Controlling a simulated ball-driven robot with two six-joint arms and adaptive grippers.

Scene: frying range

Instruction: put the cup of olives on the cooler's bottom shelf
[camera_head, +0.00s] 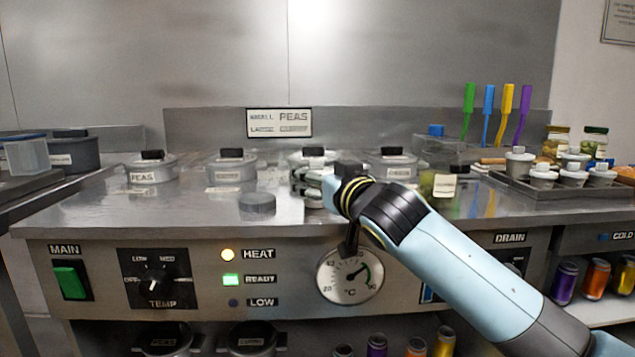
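A clear cup with green contents (428,184), which looks like the cup of olives, stands on the steel counter just right of my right arm; a pale label covers part of it, too small to read. My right gripper (312,184) is over the middle of the counter, left of that cup and apart from it. Its fingers are small and blend with the lidded pots behind, so their opening is unclear. The cooler (618,237), marked COLD, is under the counter at the right; a shelf with several cans shows, its lower part is cut off. My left gripper is not in view.
Lidded pots, one marked PEAS (151,174), line the back of the counter. A dark round lid (257,203) lies in front. A tray (520,190) of small lidded pots and jars stands at the right. The front left of the counter is clear.

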